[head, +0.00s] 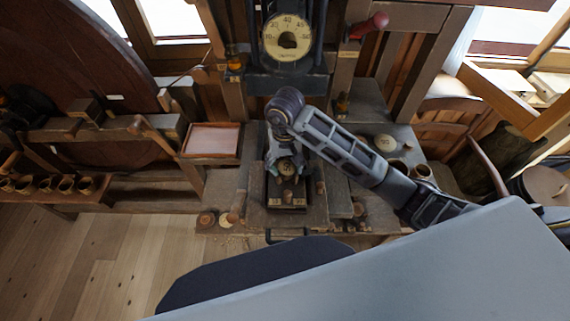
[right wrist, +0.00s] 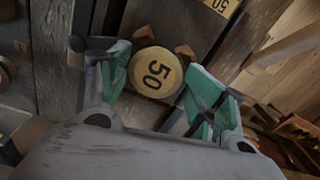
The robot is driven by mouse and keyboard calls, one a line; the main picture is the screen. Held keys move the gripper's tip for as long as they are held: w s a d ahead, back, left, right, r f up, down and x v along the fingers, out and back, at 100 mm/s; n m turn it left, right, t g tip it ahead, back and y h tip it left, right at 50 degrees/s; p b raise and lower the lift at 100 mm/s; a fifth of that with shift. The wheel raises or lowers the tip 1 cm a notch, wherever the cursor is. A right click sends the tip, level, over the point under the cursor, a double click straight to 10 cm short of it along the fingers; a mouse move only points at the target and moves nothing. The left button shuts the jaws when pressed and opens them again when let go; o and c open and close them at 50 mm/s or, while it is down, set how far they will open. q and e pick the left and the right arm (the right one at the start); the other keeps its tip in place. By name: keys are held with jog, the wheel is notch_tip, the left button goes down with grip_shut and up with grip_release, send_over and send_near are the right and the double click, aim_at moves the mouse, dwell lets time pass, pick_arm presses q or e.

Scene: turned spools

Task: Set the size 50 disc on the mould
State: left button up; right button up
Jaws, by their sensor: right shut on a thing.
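The size 50 disc (right wrist: 155,72), round and pale yellow with a black 50, sits between the green pads of my right gripper (right wrist: 158,88) in the right wrist view. The gripper is shut on it. In the head view my right gripper (head: 287,168) points down over the bench, with the disc (head: 285,166) just visible between the fingers. Under and in front of it is the dark mould (head: 287,196), with yellow labels on its front. I cannot tell whether the disc touches the mould. My left gripper is not in view.
A press with a numbered dial (head: 288,38) stands behind the gripper. Another pale disc (head: 386,143) lies on the bench at right. A shallow tray (head: 212,140) is at left. Small round pieces (head: 207,219) lie at the bench's front left. Several cups (head: 67,185) line the far-left shelf.

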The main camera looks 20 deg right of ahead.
aim_at(286, 166)
jog(key=shift+o, duration=0.3)
jog(key=shift+s+d+f, duration=0.15)
jog(key=shift+d+f, duration=0.2)
jog(key=shift+f, duration=0.15)
jog(key=o, duration=0.5)
jog(key=shift+d+r, duration=0.1)
jog(key=shift+r, duration=0.15)
jog(key=shift+a+r, duration=0.15)
jog(key=shift+a, duration=0.05)
jog(key=shift+r, duration=0.15)
jog(key=shift+r+b, duration=0.5)
jog(key=shift+r, duration=5.45)
